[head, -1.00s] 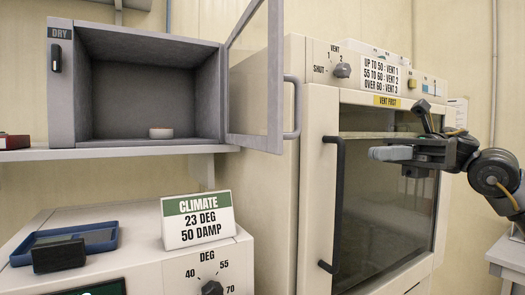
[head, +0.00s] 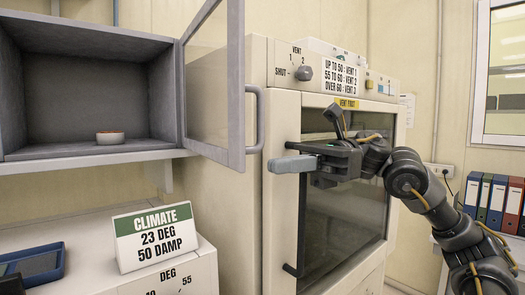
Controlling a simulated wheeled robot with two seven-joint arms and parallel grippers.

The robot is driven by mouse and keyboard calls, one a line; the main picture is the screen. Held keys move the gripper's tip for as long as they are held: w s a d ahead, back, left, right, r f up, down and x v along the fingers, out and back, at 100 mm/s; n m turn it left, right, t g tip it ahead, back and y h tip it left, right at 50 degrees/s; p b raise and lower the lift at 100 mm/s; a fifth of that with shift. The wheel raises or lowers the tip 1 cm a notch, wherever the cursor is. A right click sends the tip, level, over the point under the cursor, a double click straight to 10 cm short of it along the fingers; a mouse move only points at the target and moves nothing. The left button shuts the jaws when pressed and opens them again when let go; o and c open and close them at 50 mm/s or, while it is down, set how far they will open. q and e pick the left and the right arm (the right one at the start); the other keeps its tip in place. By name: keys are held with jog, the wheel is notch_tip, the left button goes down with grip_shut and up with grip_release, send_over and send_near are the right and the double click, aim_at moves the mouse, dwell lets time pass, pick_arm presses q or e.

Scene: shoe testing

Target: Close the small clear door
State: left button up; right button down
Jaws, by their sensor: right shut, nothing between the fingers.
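The small clear door (head: 208,75) has a grey frame and a clear pane. It stands open, hinged at the right side of the grey cabinet (head: 90,153) and swung out toward me. Its grey bar handle (head: 257,120) is on its right edge. My right gripper (head: 272,165) is shut and empty, in front of the oven, below and a little right of the door's handle. It appears apart from the door. My left gripper is not in view.
The oven (head: 278,220) with a dark glass front (head: 345,215) stands behind my right gripper. A small bowl (head: 110,138) sits inside the cabinet. A climate sign (head: 155,237) and a blue tray (head: 38,262) stand on the lower unit. Coloured binders (head: 492,200) are at the right.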

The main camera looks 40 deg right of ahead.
aim_at(243, 171)
jog(key=a+p, duration=0.2)
jog(key=a, duration=0.1)
jog(key=shift+w+a+r, duration=0.15)
jog(key=shift+w+a, duration=0.05)
jog(key=shift+w, duration=0.15)
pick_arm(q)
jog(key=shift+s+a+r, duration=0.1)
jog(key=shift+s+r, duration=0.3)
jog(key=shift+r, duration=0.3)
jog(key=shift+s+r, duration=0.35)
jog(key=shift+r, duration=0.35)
pick_arm(e)
jog(key=shift+a, duration=0.4)
